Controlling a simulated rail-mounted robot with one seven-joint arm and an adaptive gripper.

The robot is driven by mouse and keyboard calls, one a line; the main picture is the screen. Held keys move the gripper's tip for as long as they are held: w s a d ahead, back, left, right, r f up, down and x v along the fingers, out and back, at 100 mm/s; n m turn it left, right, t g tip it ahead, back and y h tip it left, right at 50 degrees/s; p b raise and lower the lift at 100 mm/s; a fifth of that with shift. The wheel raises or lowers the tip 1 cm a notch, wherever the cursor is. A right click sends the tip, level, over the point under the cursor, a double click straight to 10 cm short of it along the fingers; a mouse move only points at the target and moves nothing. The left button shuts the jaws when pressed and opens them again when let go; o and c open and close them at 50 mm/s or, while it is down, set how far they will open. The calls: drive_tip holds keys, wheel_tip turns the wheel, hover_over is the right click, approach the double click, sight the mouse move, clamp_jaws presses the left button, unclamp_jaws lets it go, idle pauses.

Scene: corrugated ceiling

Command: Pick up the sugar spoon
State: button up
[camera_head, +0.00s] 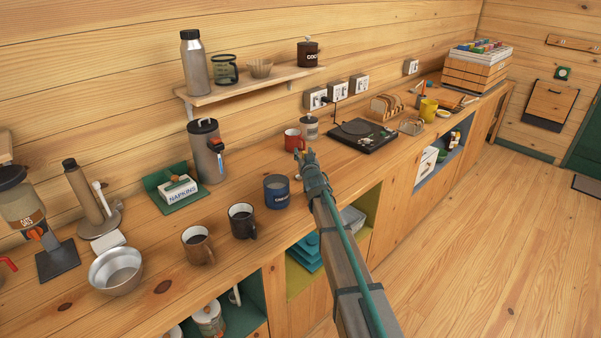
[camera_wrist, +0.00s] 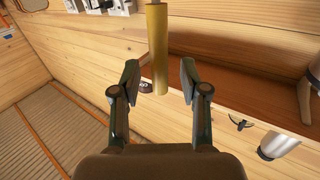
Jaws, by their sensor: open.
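My gripper (camera_head: 304,154) is over the counter near the red mug, at the end of my arm. In the wrist view its fingers (camera_wrist: 159,80) stand apart. A yellow rod (camera_wrist: 157,50) reaches down from the top edge of that view and ends between the fingers in the picture, with gaps on both sides. It looks like the sugar spoon's handle; no spoon bowl shows. How far it is from the fingers is hard to tell. In the head view I cannot make out a spoon.
A red mug (camera_head: 292,141), a lidded jar (camera_head: 309,128) and a black turntable (camera_head: 362,136) are close to my gripper. A blue mug (camera_head: 276,192) stands nearer. The wall shelf (camera_head: 252,85) overhangs the counter's back. Open floor lies to the right.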

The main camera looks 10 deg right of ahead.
drive_tip(key=shift+c, duration=0.3)
clamp_jaws()
drive_tip(key=shift+r, duration=0.1)
